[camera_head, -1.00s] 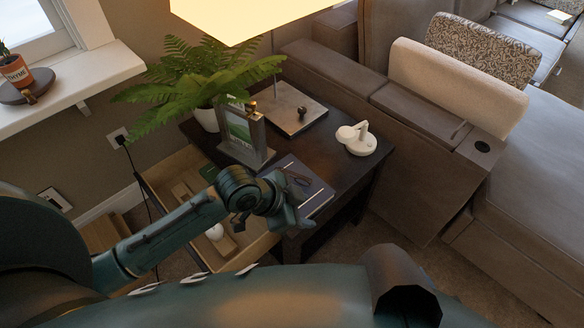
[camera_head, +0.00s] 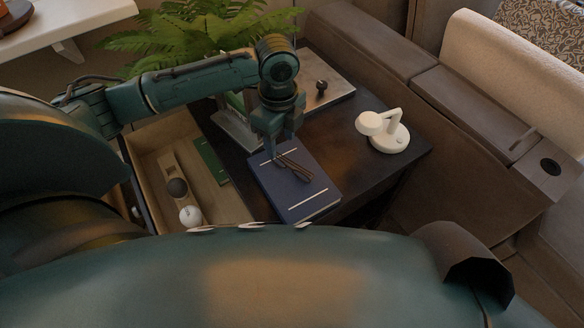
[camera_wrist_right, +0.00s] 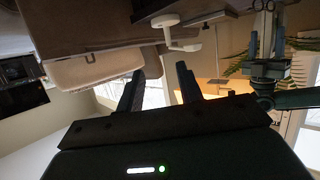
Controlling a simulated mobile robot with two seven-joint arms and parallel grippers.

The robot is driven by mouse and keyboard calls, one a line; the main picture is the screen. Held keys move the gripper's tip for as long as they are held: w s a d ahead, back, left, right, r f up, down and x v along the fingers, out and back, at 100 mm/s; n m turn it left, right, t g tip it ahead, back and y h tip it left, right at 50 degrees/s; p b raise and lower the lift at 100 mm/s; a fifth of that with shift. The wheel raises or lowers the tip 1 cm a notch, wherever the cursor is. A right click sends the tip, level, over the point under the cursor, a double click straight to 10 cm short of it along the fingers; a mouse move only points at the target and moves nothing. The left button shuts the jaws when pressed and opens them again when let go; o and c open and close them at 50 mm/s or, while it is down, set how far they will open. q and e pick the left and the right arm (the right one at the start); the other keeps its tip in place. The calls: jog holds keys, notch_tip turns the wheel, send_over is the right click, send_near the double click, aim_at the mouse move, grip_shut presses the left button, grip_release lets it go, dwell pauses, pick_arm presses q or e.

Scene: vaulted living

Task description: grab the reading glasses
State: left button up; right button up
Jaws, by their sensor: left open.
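The reading glasses (camera_head: 298,170) are dark and thin and lie on a blue book (camera_head: 312,203) on the dark side table (camera_head: 355,172). My left gripper (camera_head: 277,153) points down over the book, right at the left end of the glasses. It is open, and I cannot tell whether its fingers touch the glasses. The left gripper's wrist hides part of the table behind. My right gripper (camera_wrist_right: 160,82) shows only in the right wrist view, its two fingers apart with nothing between them.
A white lamp-like stand (camera_head: 388,140) stands right of the book. A fern (camera_head: 190,30) and grey frame are behind; a brown sofa (camera_head: 440,105) borders the right.

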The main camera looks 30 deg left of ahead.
pick_arm(q)
jog(key=shift+f, duration=0.7)
jog(key=f, duration=0.1)
jog(key=f+b, duration=0.1)
jog(key=f, duration=0.1)
jog(key=f+b, duration=0.1)
jog(key=shift+w+a+f, duration=0.2)
jog(key=shift+a+f, duration=0.1)
jog(key=shift+f, duration=0.15)
pick_arm(e)
jog(key=shift+w+a+f+n+t+y, duration=0.3)
jog(key=shift+w+f+n+t, duration=0.1)
jog(key=shift+w+f+t, duration=0.2)
pick_arm(q)
grip_shut()
